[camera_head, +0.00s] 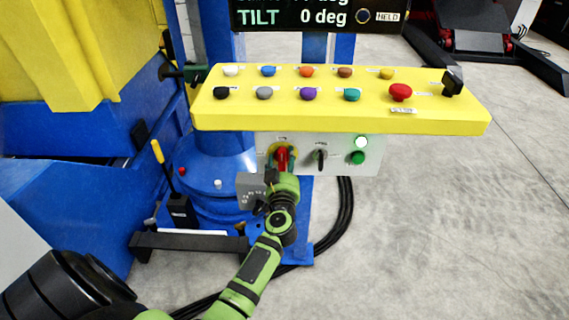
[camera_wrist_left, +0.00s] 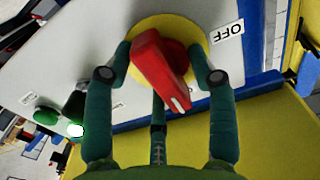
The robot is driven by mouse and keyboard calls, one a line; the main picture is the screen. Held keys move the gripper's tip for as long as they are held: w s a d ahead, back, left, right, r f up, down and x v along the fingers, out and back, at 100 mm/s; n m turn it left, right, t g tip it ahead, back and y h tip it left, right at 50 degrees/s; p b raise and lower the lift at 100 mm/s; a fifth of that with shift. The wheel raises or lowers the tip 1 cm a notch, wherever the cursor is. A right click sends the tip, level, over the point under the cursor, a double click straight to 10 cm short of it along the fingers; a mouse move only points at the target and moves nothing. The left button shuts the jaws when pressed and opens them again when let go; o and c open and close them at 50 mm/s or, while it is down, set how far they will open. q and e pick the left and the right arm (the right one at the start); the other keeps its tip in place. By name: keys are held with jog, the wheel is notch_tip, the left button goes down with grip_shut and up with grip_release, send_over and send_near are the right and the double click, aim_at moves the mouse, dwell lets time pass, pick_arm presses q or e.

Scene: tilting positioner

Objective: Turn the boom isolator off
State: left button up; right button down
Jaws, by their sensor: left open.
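The boom isolator is a red rotary handle (camera_head: 281,156) on a yellow round plate, on the pale panel under the yellow console. In the left wrist view the red handle (camera_wrist_left: 160,68) has a white mark at its end, which points down and slightly right in that picture. An OFF label (camera_wrist_left: 224,33) is beside the yellow plate (camera_wrist_left: 190,27). My left gripper (camera_head: 283,170) is at the handle. In the wrist view its green fingers (camera_wrist_left: 163,78) are open, around the handle on both sides, with another finger below. I cannot tell whether they touch it.
The yellow console (camera_head: 330,115) overhangs the panel and carries several coloured buttons. A grey box (camera_head: 251,188) is close left of my gripper.

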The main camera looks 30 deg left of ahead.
pick_arm(q)
jog(key=shift+c, duration=0.8)
grip_shut()
pick_arm(e)
jog(key=shift+w+d, duration=0.45)
jog(key=shift+w, duration=0.35)
jog(key=shift+r, duration=0.1)
